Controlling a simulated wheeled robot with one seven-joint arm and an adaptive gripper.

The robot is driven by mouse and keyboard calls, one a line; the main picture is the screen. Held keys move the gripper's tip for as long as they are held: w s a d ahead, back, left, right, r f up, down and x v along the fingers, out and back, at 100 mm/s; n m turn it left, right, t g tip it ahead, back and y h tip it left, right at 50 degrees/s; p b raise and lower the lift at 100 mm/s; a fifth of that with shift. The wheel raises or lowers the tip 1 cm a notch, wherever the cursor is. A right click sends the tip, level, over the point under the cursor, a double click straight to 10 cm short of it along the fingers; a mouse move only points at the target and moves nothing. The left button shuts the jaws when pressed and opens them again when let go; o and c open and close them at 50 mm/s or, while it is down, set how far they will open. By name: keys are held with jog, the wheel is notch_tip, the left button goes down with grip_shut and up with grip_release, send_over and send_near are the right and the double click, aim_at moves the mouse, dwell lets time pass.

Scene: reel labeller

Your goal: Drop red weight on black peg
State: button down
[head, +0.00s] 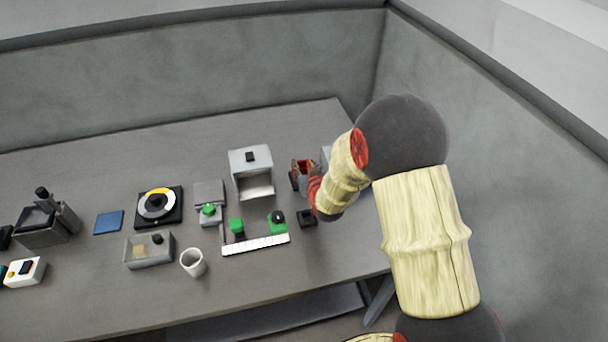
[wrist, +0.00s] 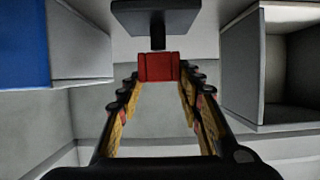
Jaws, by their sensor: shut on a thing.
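In the wrist view the red weight (wrist: 159,67) is a small red block between the tips of my gripper (wrist: 158,78), which is shut on it. A black plate with a short black post (wrist: 157,38) shows just beyond the weight; the post's end meets the weight's edge in the picture, and I cannot tell whether they touch. I cannot tell for sure whether this post is the black peg. In the head view my gripper (head: 302,176) is over the right part of the table, partly hidden by my arm; the weight is not clear there.
The grey table (head: 90,295) bears a grey open-fronted box (head: 250,160), a small black block (head: 307,218), a white strip with green blocks (head: 255,244), a white cup (head: 193,263) and a reel on a black base (head: 158,206). Front right table is clear.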

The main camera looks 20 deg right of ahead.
aim_at(304, 173)
jog(key=shift+w+f+b, duration=0.15)
jog(key=shift+f+b, duration=0.45)
jog(key=shift+f, duration=1)
jog(key=shift+f, duration=0.15)
jog(key=c, duration=1.3)
grip_release()
jog(key=shift+f, duration=0.1)
jog(key=shift+o, duration=0.4)
